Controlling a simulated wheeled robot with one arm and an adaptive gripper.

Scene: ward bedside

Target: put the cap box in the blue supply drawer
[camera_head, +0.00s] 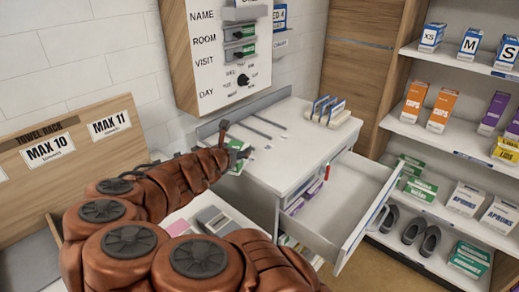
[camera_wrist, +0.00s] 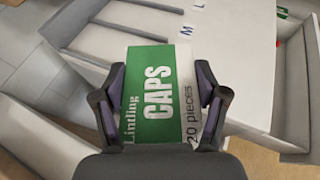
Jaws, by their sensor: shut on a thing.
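The cap box (camera_wrist: 158,95) is green and white, marked "CAPS" and "20 pieces". In the wrist view it sits between the two fingers of my gripper (camera_wrist: 160,105), which is shut on it. In the head view my gripper (camera_head: 240,152) is by the left side of the white cabinet top, and only a small green part of the cap box (camera_head: 237,167) shows below it. An open white drawer (camera_head: 350,240) with a blue strip on its front extends from the cabinet, to the right of my gripper. Its visible floor looks bare.
The white cabinet (camera_head: 275,170) carries thin rods and a rack of upright cards (camera_head: 327,110). A small red and green item (camera_head: 327,171) is by the drawer's edge. Shelves (camera_head: 425,140) with boxes stand at right. A wooden towel rack (camera_head: 70,140) is at left.

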